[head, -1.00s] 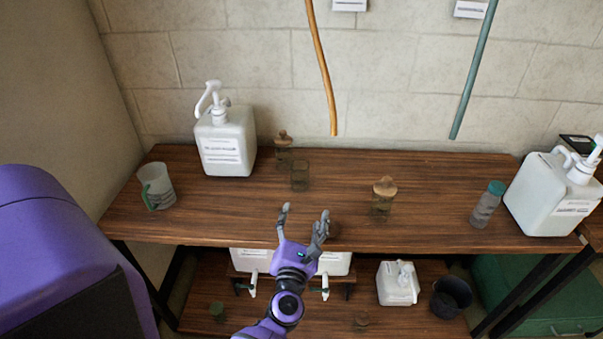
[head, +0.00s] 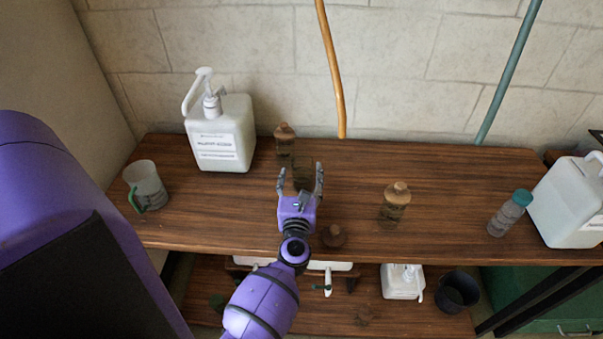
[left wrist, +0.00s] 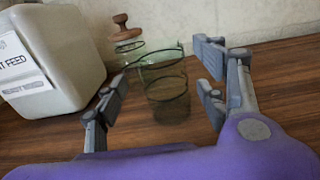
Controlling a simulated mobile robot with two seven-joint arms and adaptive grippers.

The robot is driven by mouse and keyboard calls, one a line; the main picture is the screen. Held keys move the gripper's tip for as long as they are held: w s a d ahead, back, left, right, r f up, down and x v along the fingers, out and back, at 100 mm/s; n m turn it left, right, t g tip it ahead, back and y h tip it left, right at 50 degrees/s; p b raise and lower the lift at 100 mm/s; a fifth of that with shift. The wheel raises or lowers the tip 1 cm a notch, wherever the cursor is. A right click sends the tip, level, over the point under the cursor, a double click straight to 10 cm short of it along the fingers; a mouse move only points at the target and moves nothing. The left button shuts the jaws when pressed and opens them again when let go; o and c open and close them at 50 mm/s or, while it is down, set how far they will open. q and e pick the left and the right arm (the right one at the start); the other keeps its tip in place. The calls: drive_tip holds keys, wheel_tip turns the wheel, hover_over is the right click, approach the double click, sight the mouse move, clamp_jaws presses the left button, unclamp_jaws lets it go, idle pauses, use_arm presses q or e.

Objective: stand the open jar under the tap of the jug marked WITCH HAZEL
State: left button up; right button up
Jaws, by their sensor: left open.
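The open jar (head: 303,172), clear greenish glass without a lid, stands upright on the wooden worktop. In the left wrist view the open jar (left wrist: 166,92) shows just beyond and between my fingers. My left gripper (head: 300,178) is open, with its fingers pointing at the jar; it also shows in the left wrist view (left wrist: 165,95). I cannot tell whether a finger touches the glass. Below the worktop, white jugs with taps, one with its tap at the front (head: 328,282), stand partly hidden by the worktop and my arm. No WITCH HAZEL label is readable. My right gripper is not in view.
A white pump bucket (head: 236,132) stands behind left, a mug (head: 147,184) at left. Lidded jars stand behind (head: 285,143) and right (head: 395,206). A round brown lid (head: 334,236) lies in front. A bottle (head: 509,213) stands right. The lower shelf holds a dark pot (head: 457,291).

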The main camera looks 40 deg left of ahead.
sight(302, 173)
use_arm(q)
drive_tip(key=x, duration=0.4)
drive_tip(key=shift+w+d+r, duration=0.1)
drive_tip(key=c, duration=1.3)
drive_tip(key=shift+r, duration=0.1)
clamp_jaws()
drive_tip(key=shift+d+r, duration=0.1)
drive_tip(key=shift+r, duration=0.05)
